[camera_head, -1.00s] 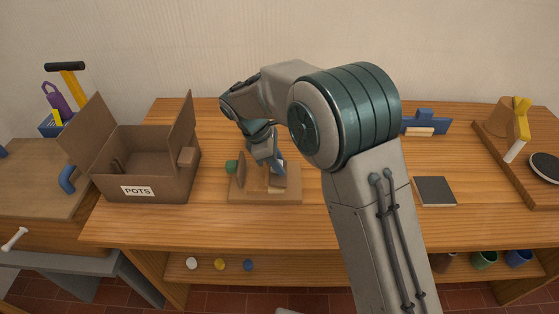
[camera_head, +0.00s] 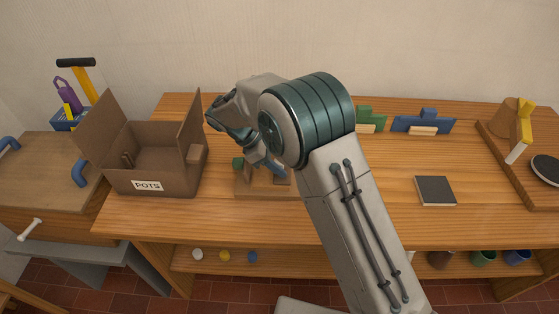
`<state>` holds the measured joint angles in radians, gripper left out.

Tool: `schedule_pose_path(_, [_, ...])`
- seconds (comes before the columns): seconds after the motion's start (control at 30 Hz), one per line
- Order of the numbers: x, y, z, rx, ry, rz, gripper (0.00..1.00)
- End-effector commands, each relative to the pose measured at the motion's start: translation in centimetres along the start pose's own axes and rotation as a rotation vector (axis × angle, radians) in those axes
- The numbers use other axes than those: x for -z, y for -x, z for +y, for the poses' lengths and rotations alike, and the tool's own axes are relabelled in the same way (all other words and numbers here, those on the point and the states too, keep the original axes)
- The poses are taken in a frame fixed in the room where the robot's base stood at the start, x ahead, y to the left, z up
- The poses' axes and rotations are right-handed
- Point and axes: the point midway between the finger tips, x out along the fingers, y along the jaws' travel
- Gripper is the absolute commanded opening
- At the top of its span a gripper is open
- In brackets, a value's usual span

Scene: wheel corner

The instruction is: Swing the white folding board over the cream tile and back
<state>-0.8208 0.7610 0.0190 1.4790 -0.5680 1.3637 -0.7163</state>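My gripper (camera_head: 274,170) points down over a wooden base (camera_head: 247,191) near the middle of the bench. My arm hides most of that base, and whether the fingers touch anything there cannot be told. A green knob (camera_head: 238,163) shows at its left. I cannot pick out the white folding board or the cream tile with certainty. Small cream pieces lie before the blue holder (camera_head: 422,121) and the green holder (camera_head: 372,115).
An open cardboard box (camera_head: 150,186) marked POTS stands at left. A dark square slab (camera_head: 436,190) lies right of my arm. A black disc (camera_head: 546,168) and a brown cone-like form (camera_head: 504,118) are at far right. The bench front around the slab is clear.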

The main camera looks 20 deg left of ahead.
Motion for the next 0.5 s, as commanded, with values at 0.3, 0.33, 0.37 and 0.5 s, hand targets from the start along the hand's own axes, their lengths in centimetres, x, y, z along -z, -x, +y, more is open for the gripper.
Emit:
schedule_pose_path(0.3, [0.1,1.3,0.0,-0.001,0.001,0.001,0.47])
schedule_pose_path(0.33, [0.1,1.8,0.0,-0.002,0.0,0.002,0.47])
schedule_pose_path(0.37, [0.1,2.3,0.0,-0.002,0.001,0.003,0.47])
schedule_pose_path(0.5, [0.1,5.6,0.1,-0.002,-0.001,0.003,0.47])
